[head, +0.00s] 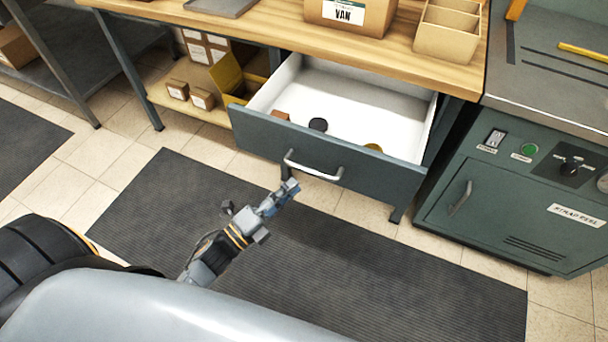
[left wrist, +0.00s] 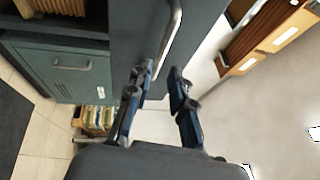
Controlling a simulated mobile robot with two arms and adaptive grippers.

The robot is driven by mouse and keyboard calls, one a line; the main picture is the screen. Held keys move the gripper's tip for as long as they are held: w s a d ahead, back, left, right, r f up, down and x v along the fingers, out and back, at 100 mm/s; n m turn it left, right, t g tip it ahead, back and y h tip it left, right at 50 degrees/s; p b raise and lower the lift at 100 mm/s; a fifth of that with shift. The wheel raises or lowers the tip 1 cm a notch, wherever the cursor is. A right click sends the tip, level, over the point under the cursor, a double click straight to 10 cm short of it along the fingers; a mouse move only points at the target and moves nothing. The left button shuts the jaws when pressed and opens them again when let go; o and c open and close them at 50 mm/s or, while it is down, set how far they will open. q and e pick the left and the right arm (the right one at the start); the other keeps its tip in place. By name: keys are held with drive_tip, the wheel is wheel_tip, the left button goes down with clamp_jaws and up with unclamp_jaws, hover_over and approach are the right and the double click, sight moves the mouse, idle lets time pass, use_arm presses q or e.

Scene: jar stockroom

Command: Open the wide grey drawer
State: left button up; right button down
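The wide grey drawer (head: 250,138) is pulled out from under the wooden bench, with its white inside showing. Its silver bar handle (head: 313,172) is on the front panel. My left gripper (head: 289,188) is just in front of and below the left end of the handle. In the left wrist view, the fingers (left wrist: 161,78) are spread with nothing held between them. The handle (left wrist: 175,35) shows just beyond the fingertips; whether a finger touches it is unclear. My right gripper is in neither view.
A grey-green cabinet (head: 520,205) stands to the right. A shelf with small boxes (head: 202,98) is left of the drawer. A dark ribbed mat (head: 400,275) covers the clear floor in front.

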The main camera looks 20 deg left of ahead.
use_arm(q)
drive_tip(key=shift+v, duration=2.35)
drive_tip(key=shift+f, duration=0.1)
